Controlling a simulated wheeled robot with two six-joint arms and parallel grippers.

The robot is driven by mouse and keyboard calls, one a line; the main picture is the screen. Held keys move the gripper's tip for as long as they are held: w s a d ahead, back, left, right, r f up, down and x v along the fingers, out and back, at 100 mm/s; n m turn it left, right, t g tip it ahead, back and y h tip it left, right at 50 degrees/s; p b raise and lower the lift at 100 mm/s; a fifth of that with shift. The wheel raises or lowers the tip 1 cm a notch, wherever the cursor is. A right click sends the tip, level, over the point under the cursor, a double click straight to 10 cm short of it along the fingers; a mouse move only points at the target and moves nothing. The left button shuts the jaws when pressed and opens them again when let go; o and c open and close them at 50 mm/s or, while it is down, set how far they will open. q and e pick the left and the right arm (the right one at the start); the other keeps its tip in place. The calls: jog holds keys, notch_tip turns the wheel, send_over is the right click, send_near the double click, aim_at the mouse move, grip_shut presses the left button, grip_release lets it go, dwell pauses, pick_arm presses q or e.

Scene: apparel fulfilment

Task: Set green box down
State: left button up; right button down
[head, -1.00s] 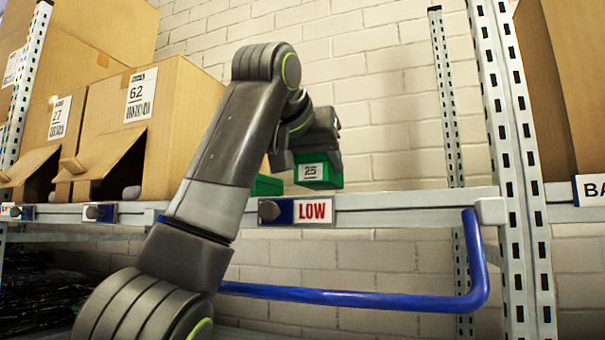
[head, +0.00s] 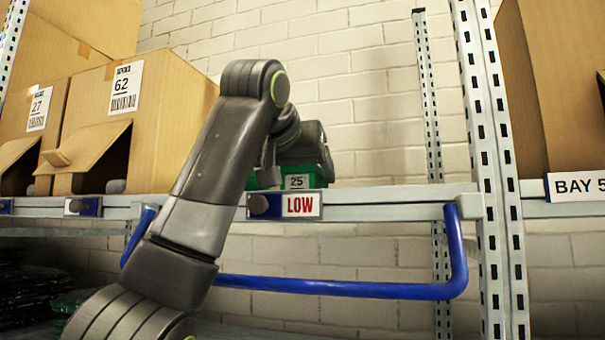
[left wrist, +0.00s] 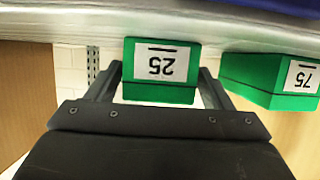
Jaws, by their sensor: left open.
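The green box labelled 25 (head: 297,183) is at shelf level behind the LOW label (head: 300,205); its lower part is hidden by the shelf's front rail. It also shows in the left wrist view (left wrist: 160,92), upside down, between the two fingers. My left gripper (head: 297,166) is open, with one finger on each side of the box. A narrow gap shows between the box and the fingers in the left wrist view. A second green box labelled 75 (left wrist: 268,78) stands beside it. My right gripper is not in view.
Large cardboard boxes (head: 150,125) stand on the shelf to the left. An upright post (head: 490,150) and another carton (head: 560,90) are on the right. The shelf between box 25 and the post looks clear. A blue rail (head: 340,289) runs below the shelf edge.

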pick_arm(q)
jog(key=shift+r, duration=0.2)
jog(key=shift+s, duration=0.2)
jog(key=b+v, duration=0.4)
jog(key=v, duration=0.7)
jog(key=shift+r+b, duration=0.2)
jog(key=shift+b, duration=0.1)
jog(key=shift+s, duration=0.2)
jog(key=shift+w, duration=0.1)
